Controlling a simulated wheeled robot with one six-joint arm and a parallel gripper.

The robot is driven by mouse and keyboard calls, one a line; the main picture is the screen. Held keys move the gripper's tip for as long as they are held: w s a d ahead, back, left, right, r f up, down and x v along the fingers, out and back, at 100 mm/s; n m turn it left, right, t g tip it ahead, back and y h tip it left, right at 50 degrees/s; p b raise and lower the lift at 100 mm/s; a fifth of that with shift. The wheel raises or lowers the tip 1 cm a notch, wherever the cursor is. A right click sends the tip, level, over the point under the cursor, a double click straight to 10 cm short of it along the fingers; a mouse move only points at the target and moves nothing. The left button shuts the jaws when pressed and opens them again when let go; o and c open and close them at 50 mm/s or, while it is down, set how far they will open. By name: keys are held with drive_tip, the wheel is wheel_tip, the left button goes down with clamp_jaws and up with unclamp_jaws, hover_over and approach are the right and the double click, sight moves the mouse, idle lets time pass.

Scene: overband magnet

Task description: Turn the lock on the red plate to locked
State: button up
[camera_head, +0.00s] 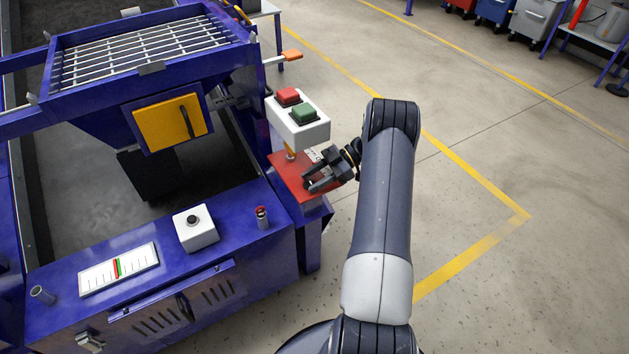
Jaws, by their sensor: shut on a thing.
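The red plate (289,172) lies on a blue bracket at the right side of the blue machine, below a white box with buttons. My gripper (312,184) is over the right part of the plate, coming in from the right. Its dark fingers are shut on the lock, which is small and mostly hidden between and behind them. I cannot tell which way the lock is turned.
The white box (300,132) with a red button (288,96) and a green button (303,113) stands close behind my gripper. An orange lever (291,55) sticks out farther back. Floor at right is clear.

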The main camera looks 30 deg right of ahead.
drive_tip(key=shift+w+f+n+g, duration=0.1)
drive_tip(key=shift+n+g, duration=0.5)
drive_tip(key=shift+g, duration=0.1)
drive_tip(key=shift+b, duration=0.3)
drive_tip(key=o, duration=1)
